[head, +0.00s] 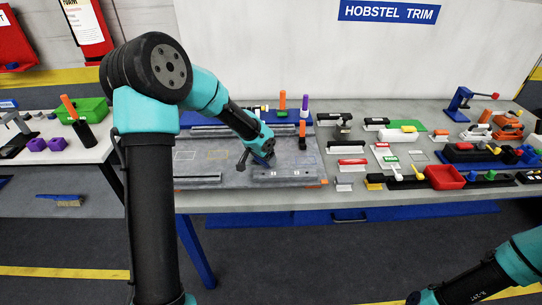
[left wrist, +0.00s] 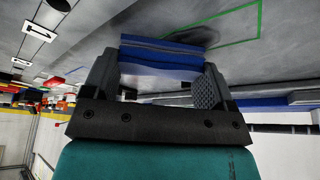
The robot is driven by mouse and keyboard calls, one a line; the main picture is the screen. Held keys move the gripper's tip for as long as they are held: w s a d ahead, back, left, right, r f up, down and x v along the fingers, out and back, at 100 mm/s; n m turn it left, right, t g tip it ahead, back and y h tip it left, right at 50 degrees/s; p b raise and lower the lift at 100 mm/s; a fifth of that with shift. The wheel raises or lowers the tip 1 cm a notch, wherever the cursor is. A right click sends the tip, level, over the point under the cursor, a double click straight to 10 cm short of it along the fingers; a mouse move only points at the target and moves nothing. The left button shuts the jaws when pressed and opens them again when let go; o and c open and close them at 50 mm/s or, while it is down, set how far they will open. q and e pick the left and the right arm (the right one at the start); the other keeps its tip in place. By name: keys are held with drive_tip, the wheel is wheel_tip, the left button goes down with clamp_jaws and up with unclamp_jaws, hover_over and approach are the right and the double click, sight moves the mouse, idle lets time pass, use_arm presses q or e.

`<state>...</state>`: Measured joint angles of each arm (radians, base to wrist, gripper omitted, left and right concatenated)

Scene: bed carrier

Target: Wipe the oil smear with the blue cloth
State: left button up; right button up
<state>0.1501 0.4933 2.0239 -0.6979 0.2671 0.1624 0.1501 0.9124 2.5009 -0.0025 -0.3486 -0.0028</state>
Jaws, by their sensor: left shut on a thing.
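The blue cloth (left wrist: 165,52) is a folded pad between the fingers of my left gripper (left wrist: 155,82) in the left wrist view. In the head view my left gripper (head: 262,160) is low over the grey carrier plate (head: 215,171), with a little of the blue cloth showing at its tip. A dark smear (left wrist: 203,37) shows on the grey surface just past the cloth, inside a green outline (left wrist: 259,25). The cloth partly covers it, and I cannot tell whether they touch. My right gripper (head: 416,298) is at the bottom edge, its fingers not clear.
White and yellow outlines mark the plate's left part. Orange-handled and purple-handled tools (head: 304,102) stand behind the plate. A red bin (head: 445,177) and several small tools crowd the bench's right side. A white table (head: 60,145) stands at the left.

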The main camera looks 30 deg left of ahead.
sight(256, 159)
use_arm(q)
drive_tip(key=shift+s+a, duration=0.4)
drive_tip(key=shift+a, duration=0.3)
drive_tip(key=shift+s+a, duration=0.35)
drive_tip(key=shift+a, duration=0.3)
drive_tip(key=shift+s+a, duration=0.4)
drive_tip(key=shift+a, duration=0.3)
drive_tip(key=shift+w+d, duration=0.3)
drive_tip(key=shift+d, duration=0.25)
drive_tip(key=shift+w+d, duration=0.5)
drive_tip(key=shift+d, duration=0.3)
drive_tip(key=shift+w+d, duration=0.45)
drive_tip(key=shift+d, duration=0.3)
drive_tip(key=shift+w+d, duration=0.4)
drive_tip(key=shift+d, duration=0.25)
drive_tip(key=shift+w+d, duration=0.35)
drive_tip(key=shift+d, duration=0.35)
drive_tip(key=shift+w+d, duration=0.4)
drive_tip(key=shift+d, duration=0.35)
drive_tip(key=shift+s+a, duration=0.25)
drive_tip(key=shift+a, duration=0.3)
drive_tip(key=shift+s+a, duration=0.75)
drive_tip(key=shift+a, duration=0.55)
drive_tip(key=shift+s+a, duration=0.75)
drive_tip(key=shift+a, duration=0.5)
drive_tip(key=shift+s+a, duration=0.75)
drive_tip(key=shift+a, duration=0.55)
wheel_tip(256, 159, up, 8)
